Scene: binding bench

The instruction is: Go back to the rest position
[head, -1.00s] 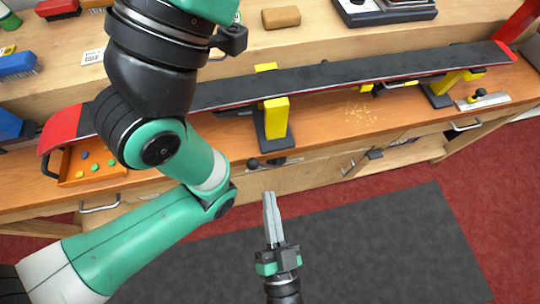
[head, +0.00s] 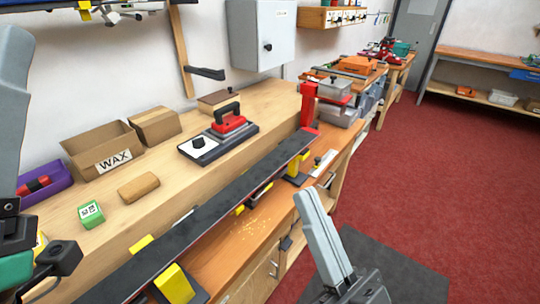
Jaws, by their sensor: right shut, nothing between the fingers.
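My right gripper (head: 307,196) points up from the lower part of the head view. Its two grey fingers are together with nothing between them, and it is in front of the bench, over the floor side. Part of my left gripper (head: 12,100) shows large at the left edge, cut off by the frame. I cannot tell whether its fingers are apart. The long black ski (head: 205,222) lies along the bench on yellow-padded supports, apart from the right gripper.
A WAX carton (head: 113,163), a tan block (head: 138,188), a green block (head: 91,214) and a red-topped iron (head: 229,125) stand on the raised shelf. Yellow crumbs (head: 250,225) lie on the bench. The red floor (head: 440,170) at right is open.

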